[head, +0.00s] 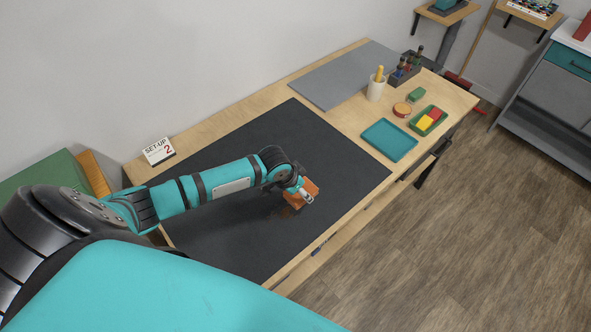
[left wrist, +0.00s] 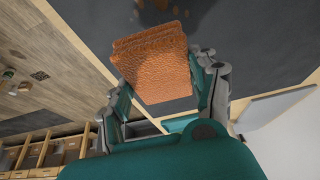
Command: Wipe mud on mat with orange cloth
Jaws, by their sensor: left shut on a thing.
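The orange cloth (head: 299,199) is a folded, textured block over the black mat (head: 235,150). My left gripper (head: 307,192) is shut on it, and in the left wrist view the cloth (left wrist: 155,62) sits between the two fingers. Brown mud spots (left wrist: 160,6) show on the mat just beyond the cloth in the left wrist view. In the head view the mud (head: 287,213) is a faint brown patch beside the cloth, partly hidden by it. I cannot tell whether the cloth touches the mat. My right gripper is not in view.
A teal tray (head: 389,140), a green tray with coloured blocks (head: 428,120), a round orange tin (head: 402,109), a cup (head: 376,88) and a tool holder (head: 405,74) stand at the table's right end. A SET-UP 2 card (head: 159,151) stands near the wall.

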